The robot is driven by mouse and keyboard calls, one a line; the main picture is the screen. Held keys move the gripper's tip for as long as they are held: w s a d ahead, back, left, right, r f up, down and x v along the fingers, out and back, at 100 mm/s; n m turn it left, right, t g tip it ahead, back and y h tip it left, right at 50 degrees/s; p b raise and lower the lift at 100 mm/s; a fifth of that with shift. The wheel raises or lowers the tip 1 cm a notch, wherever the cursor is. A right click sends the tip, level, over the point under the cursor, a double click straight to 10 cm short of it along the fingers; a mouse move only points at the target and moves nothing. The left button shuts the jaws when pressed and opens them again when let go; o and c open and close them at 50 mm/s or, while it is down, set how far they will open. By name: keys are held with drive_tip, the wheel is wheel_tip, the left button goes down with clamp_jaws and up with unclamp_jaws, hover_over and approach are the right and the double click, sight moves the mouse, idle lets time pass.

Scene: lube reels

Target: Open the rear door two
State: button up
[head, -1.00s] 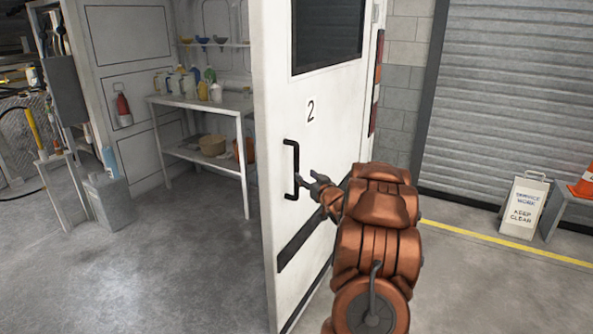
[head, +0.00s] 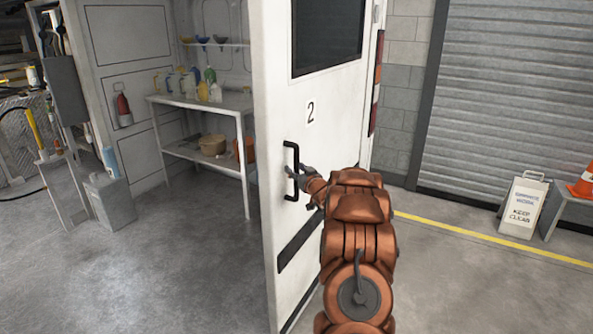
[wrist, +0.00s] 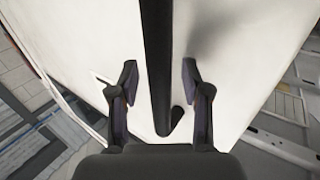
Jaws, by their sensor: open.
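The white door marked 2 (head: 325,135) stands ajar in the head view, with shelving visible past its left edge. Its black bar handle (head: 289,160) is upright near that edge. My gripper (head: 293,174) is at the lower half of the handle. In the wrist view the handle (wrist: 158,65) runs between the two fingers of my gripper (wrist: 158,82). The fingers are open, with a gap on each side of the bar, and do not touch it. The door's white face (wrist: 225,40) is just behind the fingertips.
A shelf bench (head: 215,105) with bottles stands inside, left of the door. A grey box (head: 110,202) is on the floor at left. A keep-clear sign (head: 524,205) and an orange cone (head: 587,182) are at right. The floor left of the door is clear.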

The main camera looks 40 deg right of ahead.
clamp_jaws()
idle(0.3)
idle(0.3)
